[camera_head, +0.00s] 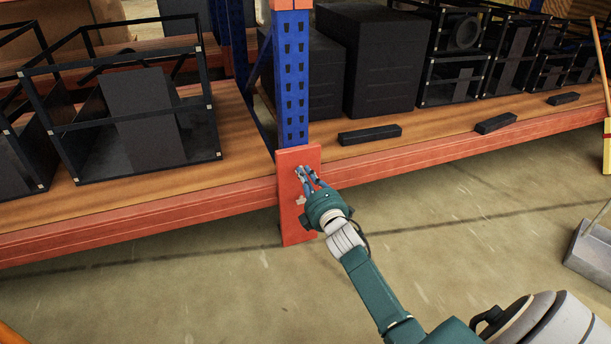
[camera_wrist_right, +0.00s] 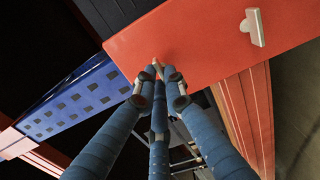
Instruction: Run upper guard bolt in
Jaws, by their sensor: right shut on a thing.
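The orange-red guard plate (camera_head: 297,225) stands against the foot of the blue rack upright (camera_head: 291,80); it also shows in the wrist view (camera_wrist_right: 215,50). My right gripper (camera_head: 304,174) is at the upper part of the plate. In the wrist view its blue fingers (camera_wrist_right: 158,78) close around the upper guard bolt (camera_wrist_right: 156,62), a small tan piece at the plate's face. The fingers hide most of the bolt, so its depth cannot be told. A pale T-shaped lower bolt (camera_wrist_right: 253,27) sticks out of the plate, apart from the gripper. My left gripper is not in view.
Orange beams (camera_head: 430,153) run to both sides of the upright, under wooden shelves. Black frames (camera_head: 130,130), dark boxes (camera_head: 385,60) and a black bar (camera_head: 370,134) lie on them. A grey dustpan (camera_head: 590,250) stands at right.

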